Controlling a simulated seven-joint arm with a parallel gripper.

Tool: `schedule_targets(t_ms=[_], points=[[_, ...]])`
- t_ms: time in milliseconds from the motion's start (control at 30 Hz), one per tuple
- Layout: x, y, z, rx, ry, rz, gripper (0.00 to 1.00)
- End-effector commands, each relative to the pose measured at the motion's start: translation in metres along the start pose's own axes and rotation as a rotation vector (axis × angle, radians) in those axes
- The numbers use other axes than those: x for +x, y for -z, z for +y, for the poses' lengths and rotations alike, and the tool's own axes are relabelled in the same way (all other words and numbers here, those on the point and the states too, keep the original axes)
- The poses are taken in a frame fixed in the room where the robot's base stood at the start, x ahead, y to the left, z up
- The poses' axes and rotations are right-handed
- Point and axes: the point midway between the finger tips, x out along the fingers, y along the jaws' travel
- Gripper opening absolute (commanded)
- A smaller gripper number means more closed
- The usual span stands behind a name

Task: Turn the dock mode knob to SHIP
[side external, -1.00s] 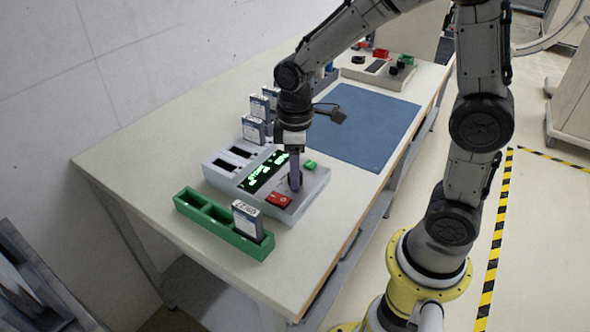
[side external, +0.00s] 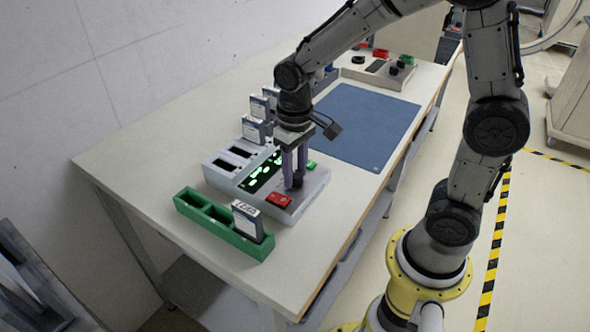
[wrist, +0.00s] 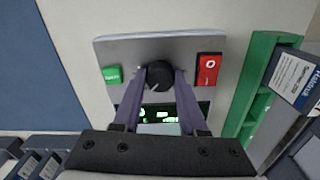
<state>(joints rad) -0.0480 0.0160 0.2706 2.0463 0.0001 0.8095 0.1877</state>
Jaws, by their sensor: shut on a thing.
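The dock (side external: 220,172) is a grey box on the bench with two dark slots, a lit green display (side external: 258,178), a red button (side external: 279,200) and a green button (side external: 311,164). The black round mode knob (wrist: 159,75) sits between the two buttons in the wrist view, with a light pointer mark on it. My gripper (wrist: 160,78) reaches down over the dock, its two fingers on either side of the knob and shut on it. In the side view my gripper (side external: 294,184) hides most of the knob. Mode labels around the knob are not readable.
A green rack (side external: 225,225) holding one grey cartridge (side external: 247,220) stands in front of the dock. Several cartridges (side external: 254,130) stand behind the dock. A blue mat (side external: 365,128) lies to the right and is clear. Another control box (side external: 378,72) stands at the far end.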

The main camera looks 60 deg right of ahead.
Motion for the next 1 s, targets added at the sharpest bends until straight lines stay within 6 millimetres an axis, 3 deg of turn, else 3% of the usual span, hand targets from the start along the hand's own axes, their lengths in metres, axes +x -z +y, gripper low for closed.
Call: schedule_targets(t_ms=[633,667,700,800,1000], points=[[-0.0019,0.0009,-0.0001,0.056,0.001,0.004,0.0],[-0.0019,0.0009,-0.0001,0.056,0.001,0.004,0.45],[-0.0018,0.0008,-0.0001,0.056,0.001,0.004,0.52],[-0.0013,0.0007,-0.0001,0.056,0.001,0.003,0.7],[-0.0007,0.0004,0.0,0.055,0.0,0.002,0.72]])
